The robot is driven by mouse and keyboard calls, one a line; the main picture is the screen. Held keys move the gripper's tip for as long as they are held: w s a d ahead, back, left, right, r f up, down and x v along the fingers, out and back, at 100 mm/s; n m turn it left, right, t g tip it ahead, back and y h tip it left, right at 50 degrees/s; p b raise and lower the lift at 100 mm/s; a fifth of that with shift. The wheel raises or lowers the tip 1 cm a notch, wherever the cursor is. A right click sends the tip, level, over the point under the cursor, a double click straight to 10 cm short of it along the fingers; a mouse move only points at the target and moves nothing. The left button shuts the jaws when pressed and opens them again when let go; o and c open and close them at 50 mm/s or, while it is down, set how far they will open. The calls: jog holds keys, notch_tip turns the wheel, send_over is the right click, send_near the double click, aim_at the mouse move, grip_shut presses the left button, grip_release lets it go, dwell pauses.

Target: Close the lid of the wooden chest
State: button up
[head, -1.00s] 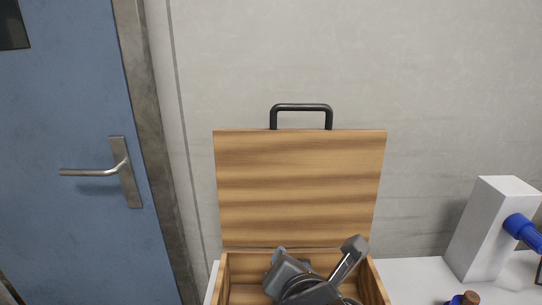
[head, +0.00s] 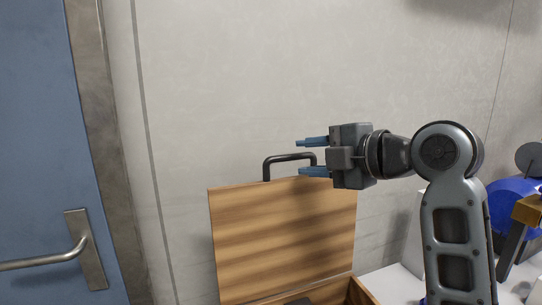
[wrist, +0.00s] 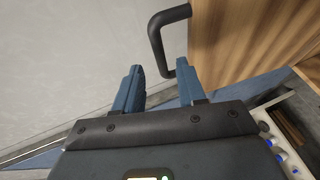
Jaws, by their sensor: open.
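The wooden chest's lid (head: 280,240) stands raised and upright in the head view, with a black handle (head: 268,167) on its top edge. Only a strip of the chest body (head: 358,292) shows at the bottom. My gripper (head: 306,157) is open at the lid's top right, its blue fingers pointing left at the handle's right end. In the wrist view the handle (wrist: 156,34) and lid (wrist: 235,45) are ahead of my open gripper (wrist: 160,78). The handle's end looks close to the right finger; I cannot tell whether they touch.
A blue door (head: 30,130) with a metal lever handle (head: 80,250) is at the left. A pale wall (head: 230,80) rises behind the chest. A white surface (head: 395,285) with a blue object (head: 515,200) lies at the right, partly behind my arm.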

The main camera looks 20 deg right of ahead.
aim_at(292, 158)
jog(key=p+x, duration=0.1)
jog(key=x, duration=0.6)
jog(key=shift+w+a+f+p, duration=0.1)
jog(key=shift+w+a+p, duration=0.1)
jog(key=shift+p, duration=0.15)
jog(key=shift+c, duration=0.3)
jog(key=shift+d, duration=0.1)
grip_shut()
